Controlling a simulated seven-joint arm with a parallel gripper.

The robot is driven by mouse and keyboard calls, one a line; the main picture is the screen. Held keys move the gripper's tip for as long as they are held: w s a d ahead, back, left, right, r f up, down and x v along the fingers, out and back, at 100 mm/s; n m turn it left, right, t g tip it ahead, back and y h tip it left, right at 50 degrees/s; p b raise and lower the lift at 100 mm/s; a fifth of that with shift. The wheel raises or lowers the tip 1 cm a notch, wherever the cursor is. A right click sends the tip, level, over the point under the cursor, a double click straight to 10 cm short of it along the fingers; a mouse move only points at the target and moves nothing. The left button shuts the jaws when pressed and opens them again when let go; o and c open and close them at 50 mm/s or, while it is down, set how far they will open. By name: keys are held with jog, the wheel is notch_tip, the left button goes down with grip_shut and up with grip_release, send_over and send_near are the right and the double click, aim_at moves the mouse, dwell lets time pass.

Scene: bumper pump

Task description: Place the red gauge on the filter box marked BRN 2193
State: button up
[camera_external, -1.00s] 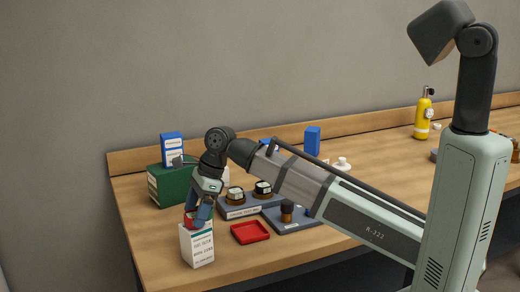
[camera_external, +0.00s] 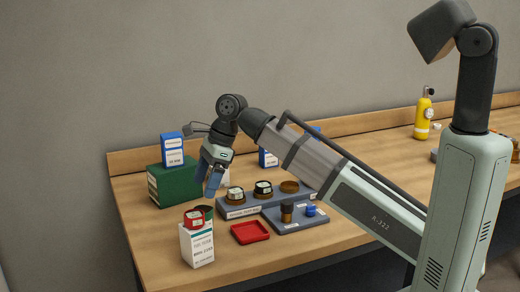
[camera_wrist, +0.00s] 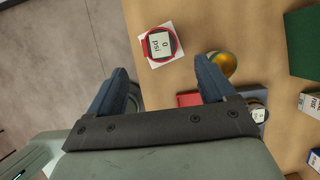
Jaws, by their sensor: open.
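The red gauge (camera_external: 194,219) rests on top of a white filter box (camera_external: 198,245) near the table's front left edge. The box's printed label is too small to read surely. In the wrist view the gauge (camera_wrist: 161,44) shows its white face reading "0 psi", with the box's white top (camera_wrist: 150,58) around it. My gripper (camera_external: 213,183) is open and empty, above and behind the gauge and apart from it. Both fingers of my gripper (camera_wrist: 162,75) show in the wrist view with nothing between them.
A red tray (camera_external: 250,232) lies right of the box. Behind it, a grey rack (camera_external: 234,212) holds gauges, beside a mat (camera_external: 293,224) with small parts. A green box (camera_external: 176,183) carries a blue-and-white box (camera_external: 172,150). An amber round object (camera_wrist: 222,64) lies near the gauge.

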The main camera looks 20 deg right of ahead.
jog(key=shift+v, duration=1.8)
jog(key=shift+o, duration=0.5)
